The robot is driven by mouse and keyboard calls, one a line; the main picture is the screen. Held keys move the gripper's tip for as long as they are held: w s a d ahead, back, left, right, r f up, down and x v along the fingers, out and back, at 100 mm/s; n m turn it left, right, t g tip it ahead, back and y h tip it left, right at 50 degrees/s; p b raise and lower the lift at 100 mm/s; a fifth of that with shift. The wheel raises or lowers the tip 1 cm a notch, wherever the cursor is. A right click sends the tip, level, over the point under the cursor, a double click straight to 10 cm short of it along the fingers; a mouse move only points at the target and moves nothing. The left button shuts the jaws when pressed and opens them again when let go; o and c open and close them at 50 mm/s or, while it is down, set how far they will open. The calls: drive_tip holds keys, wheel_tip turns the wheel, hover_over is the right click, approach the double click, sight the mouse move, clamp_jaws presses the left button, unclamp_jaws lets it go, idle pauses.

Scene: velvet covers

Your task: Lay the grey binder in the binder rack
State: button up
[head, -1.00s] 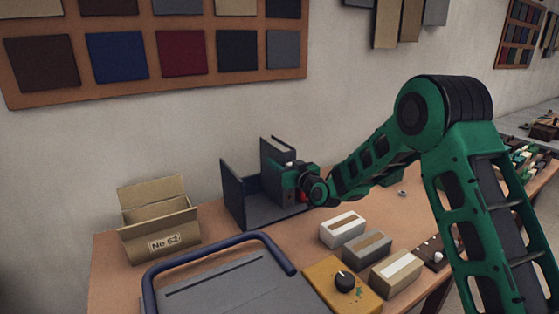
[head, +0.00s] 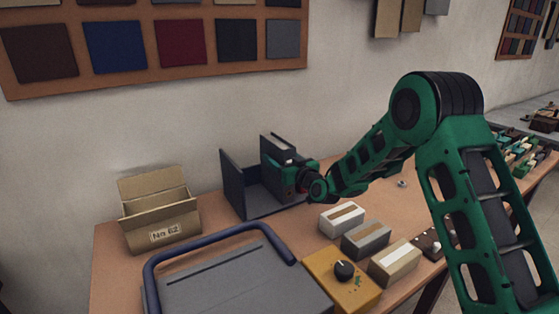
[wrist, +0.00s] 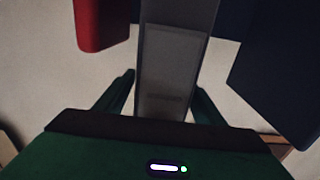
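The grey binder (head: 277,148) is upright in my gripper (head: 286,176), over the right part of the dark blue-grey binder rack (head: 233,182). In the wrist view its labelled spine (wrist: 172,65) stands between the two green fingers, which are shut on it. The rack's upright left wall and part of its floor show in the head view. My gripper hides the binder's lower part, so I cannot tell whether it touches the rack floor. A red item (wrist: 101,22) and a dark blue panel (wrist: 285,75) flank the binder in the wrist view, apart from it.
An open cardboard box (head: 160,225) stands left of the rack. A grey machine with a blue handle (head: 215,238) is in front. Several small blocks (head: 366,239) and a yellow box with a black knob (head: 342,282) lie at front right. The wall is close behind.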

drive_tip(key=shift+f, duration=0.1)
drive_tip(key=v, duration=1)
drive_tip(key=shift+s+d, duration=0.25)
